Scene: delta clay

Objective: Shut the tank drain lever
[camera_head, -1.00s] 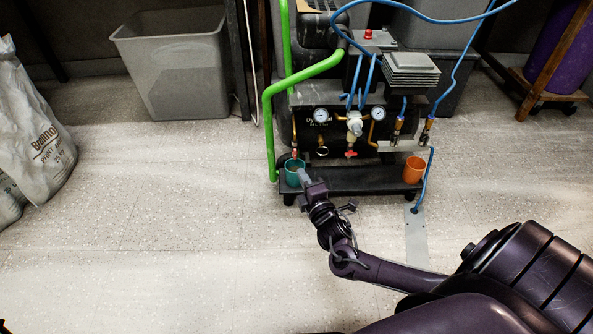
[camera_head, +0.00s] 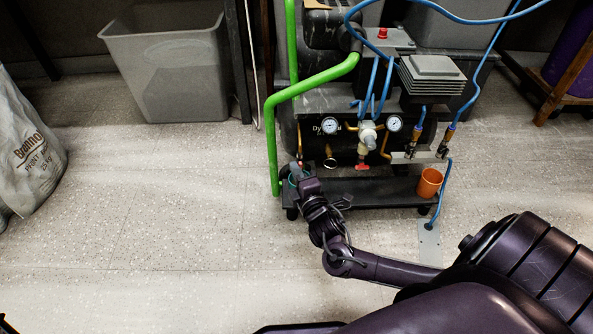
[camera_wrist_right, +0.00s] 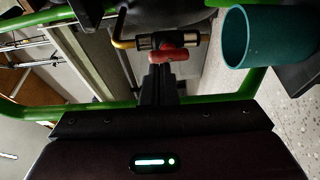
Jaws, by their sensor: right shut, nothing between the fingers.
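The tank drain lever (camera_wrist_right: 168,54) is a small red handle on a brass valve (camera_wrist_right: 155,41), seen in the right wrist view. It lies just beyond the tips of my right gripper (camera_wrist_right: 160,75), almost in line with them; I cannot tell whether they touch. The right gripper is shut and empty. In the head view my right gripper (camera_head: 297,173) is at the left end of the compressor (camera_head: 345,100), and it mostly hides the lever there. A teal cup (camera_wrist_right: 262,38) stands close to the valve, largely hidden in the head view. My left gripper is not in view.
A green tube frame (camera_head: 270,140) runs up the compressor's left side. An orange cup (camera_head: 429,182) stands on the right of the black base tray (camera_head: 375,193). A grey bin (camera_head: 175,75) and a white sack (camera_head: 30,150) stand left. The floor in front is clear.

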